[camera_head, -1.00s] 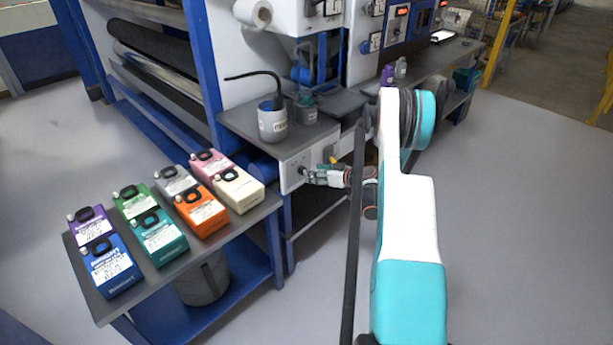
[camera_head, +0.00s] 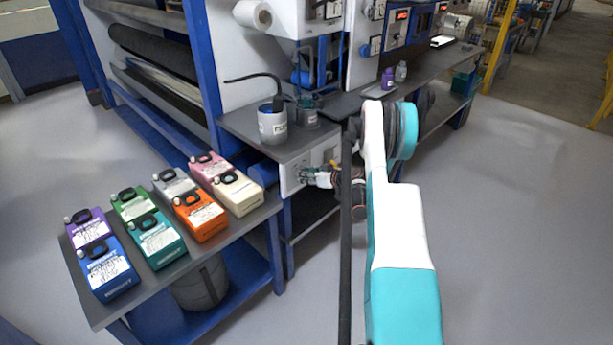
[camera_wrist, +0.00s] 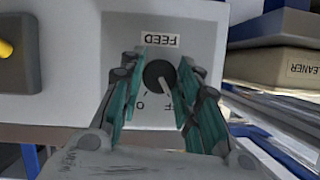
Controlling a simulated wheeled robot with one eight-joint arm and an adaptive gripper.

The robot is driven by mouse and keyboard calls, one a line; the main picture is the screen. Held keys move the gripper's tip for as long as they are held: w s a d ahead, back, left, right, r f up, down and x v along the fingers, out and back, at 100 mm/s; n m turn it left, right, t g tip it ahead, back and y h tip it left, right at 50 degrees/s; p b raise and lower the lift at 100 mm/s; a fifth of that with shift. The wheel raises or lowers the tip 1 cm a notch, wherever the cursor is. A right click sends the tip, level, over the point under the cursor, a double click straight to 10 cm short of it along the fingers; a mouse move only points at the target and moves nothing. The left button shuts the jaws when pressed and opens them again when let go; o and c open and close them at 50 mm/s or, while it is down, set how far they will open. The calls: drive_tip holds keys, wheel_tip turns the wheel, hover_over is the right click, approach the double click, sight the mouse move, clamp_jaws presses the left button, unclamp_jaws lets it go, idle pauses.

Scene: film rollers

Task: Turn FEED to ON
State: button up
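The FEED switch panel (camera_wrist: 115,40) is a pale plate. It appears upside down in the wrist view, with the FEED label (camera_wrist: 160,40) beyond a round black knob (camera_wrist: 157,72). The knob's white pointer line slants down and slightly right in this view. Position lettering below the knob is partly hidden by the fingers. My gripper (camera_wrist: 162,68) is open, with one teal-padded finger on each side of the knob; I cannot tell whether they touch it. In the head view my gripper (camera_head: 309,176) is at the front panel (camera_head: 290,178) under the grey bench.
A yellow knob (camera_wrist: 6,48) on a dark plate is left of FEED in the wrist view. A box labelled CLEANER (camera_wrist: 285,68) is at right.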

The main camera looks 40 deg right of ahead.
drive_tip(key=shift+m+y, duration=0.3)
drive_tip(key=m+y, duration=0.1)
drive_tip(key=m, duration=0.1)
drive_tip(key=m+t+y, duration=0.1)
drive_tip(key=m+y, duration=0.1)
drive_tip(key=m, duration=0.1)
drive_tip(key=m+y, duration=0.1)
drive_tip(key=m, duration=0.2)
drive_tip(key=shift+d+f+y, duration=0.2)
drive_tip(key=shift+d+y, duration=0.05)
drive_tip(key=shift+y, duration=0.05)
idle(0.4)
idle(0.5)
drive_tip(key=o, duration=1.1)
drive_tip(key=shift+c, duration=0.2)
drive_tip(key=v, duration=1.2)
drive_tip(key=shift+f, duration=0.25)
